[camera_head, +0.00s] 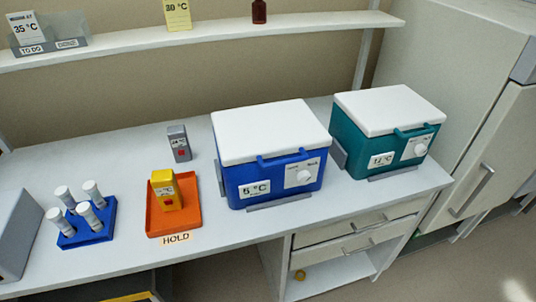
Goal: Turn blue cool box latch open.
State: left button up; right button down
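The blue cool box (235,184) stands on the bench right of centre, with its white lid (270,130) down. A "5 °C" label (254,189) is on the left of its front. A white round latch knob (303,176) sits on a white plate at the right of its front; the small print beside it is too blurred to read. A blue handle (281,160) runs along the top of the front. Neither of my grippers shows in the head view.
A teal cool box (350,142) labelled "12 °C" stands to the right. An orange tray (159,222) marked HOLD bears a yellow device (166,190). A grey device (180,143) and a blue rack (90,236) of tubes stand further left. Drawers (350,239) are below; a shelf (200,36) is above.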

aim_at(304, 176)
jog(key=l+u, duration=0.1)
jog(key=l, duration=0.4)
jog(key=l+u, duration=0.15)
jog(key=l, duration=0.35)
jog(key=k+l+u, duration=0.1)
jog(key=l, duration=0.4)
jog(key=k+l+u, duration=0.15)
jog(key=l, duration=0.35)
jog(key=l+u, duration=0.1)
jog(key=l, duration=0.4)
